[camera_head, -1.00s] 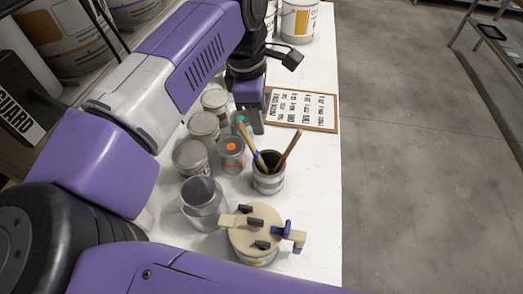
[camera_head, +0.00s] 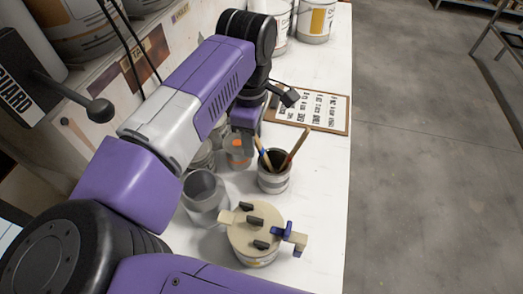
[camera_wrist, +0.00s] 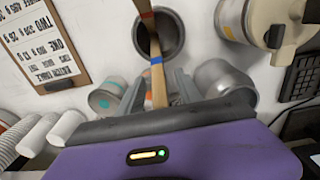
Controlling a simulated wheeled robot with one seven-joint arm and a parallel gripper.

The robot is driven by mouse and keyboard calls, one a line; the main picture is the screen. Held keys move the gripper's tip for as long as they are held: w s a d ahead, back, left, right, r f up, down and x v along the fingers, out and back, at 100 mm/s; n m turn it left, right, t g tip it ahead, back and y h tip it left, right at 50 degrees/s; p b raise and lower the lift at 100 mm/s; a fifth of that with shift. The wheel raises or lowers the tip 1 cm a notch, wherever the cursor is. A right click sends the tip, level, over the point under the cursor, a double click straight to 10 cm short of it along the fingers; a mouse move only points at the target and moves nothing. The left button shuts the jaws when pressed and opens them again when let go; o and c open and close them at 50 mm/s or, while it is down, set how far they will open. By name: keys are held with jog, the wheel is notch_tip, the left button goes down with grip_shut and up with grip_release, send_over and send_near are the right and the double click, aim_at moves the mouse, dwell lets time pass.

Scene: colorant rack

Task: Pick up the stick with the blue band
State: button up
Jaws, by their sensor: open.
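The stick with the blue band (camera_head: 264,157) leans to the left in a grey striped cup (camera_head: 274,184). A reddish-brown stick (camera_head: 297,147) leans to the right in the same cup. In the wrist view the blue-banded stick (camera_wrist: 157,72) points up toward the camera, and its near end lies between the fingers of my gripper (camera_wrist: 158,90). My gripper is open and holds nothing. In the head view my gripper (camera_head: 246,146) is just left of the cup, its fingertips hard to make out.
A lidded can with a blue clip (camera_head: 255,235) stands in front. A clipboard (camera_head: 340,120) lies behind. The table strip right of the cup is clear.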

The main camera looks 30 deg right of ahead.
grip_shut()
dwell(0.4)
